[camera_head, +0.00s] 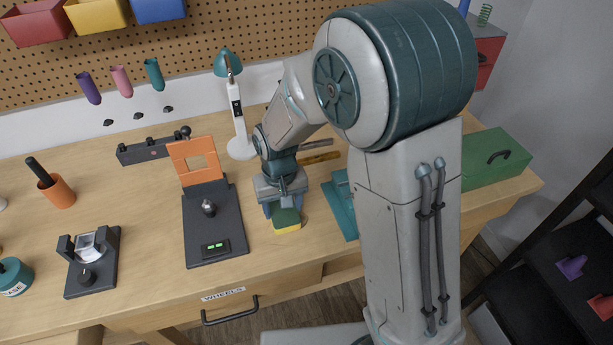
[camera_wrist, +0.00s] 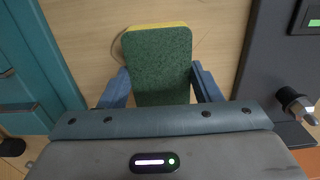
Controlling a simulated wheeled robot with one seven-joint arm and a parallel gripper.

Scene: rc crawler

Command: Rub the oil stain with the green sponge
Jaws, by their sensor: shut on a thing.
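The green sponge (camera_head: 287,219) has a dark green top and a yellow lower layer. My gripper (camera_head: 284,208) is shut on it above the wooden bench, with the sponge pointing toward the front edge. In the wrist view, the sponge (camera_wrist: 158,62) sits between the two blue fingers of my gripper (camera_wrist: 160,88). I cannot tell whether it touches the bench top. No oil stain can be clearly made out; a faint curved line shows on the wood beside the sponge in the wrist view.
A dark stand with an orange frame (camera_head: 194,163) is left of the sponge. A teal object (camera_head: 343,200) lies close on the right. A white lamp (camera_head: 239,140) stands behind. A green toolbox (camera_head: 495,158) is at the bench's right end. Bare wood lies in front of the sponge.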

